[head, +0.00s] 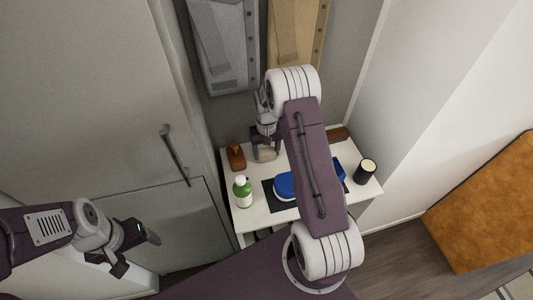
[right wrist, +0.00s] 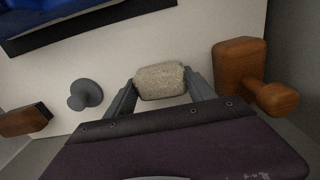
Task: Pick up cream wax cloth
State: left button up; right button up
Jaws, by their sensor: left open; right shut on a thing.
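The cream wax cloth (right wrist: 160,82) is a small rounded block between the two fingers of my right gripper (right wrist: 163,90) in the right wrist view. The fingers are shut on its sides. In the head view the right gripper (head: 266,147) is over the far left part of the white table (head: 258,216), with the pale cloth (head: 267,154) at its tips. I cannot tell if the cloth is clear of the tabletop. My left gripper (head: 134,243) is open and empty at the lower left, away from the table.
A brown wooden object (head: 236,156) stands close left of the right gripper. A green and white bottle (head: 242,191), a blue item (head: 285,186) on a dark mat and a black cup (head: 365,171) share the table. A grey knob (right wrist: 86,94) shows in the right wrist view.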

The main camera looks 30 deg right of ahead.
aim_at(266, 151)
notch_tip(266, 151, up, 3)
jog(key=shift+w+r, duration=0.1)
jog(key=s+d+r, duration=0.7)
jog(key=d, duration=0.1)
jog(key=shift+s+d+b, duration=0.4)
jog(key=shift+r, duration=0.1)
jog(key=o, duration=0.7)
jog(key=c, duration=0.5)
jog(key=shift+c, duration=0.3)
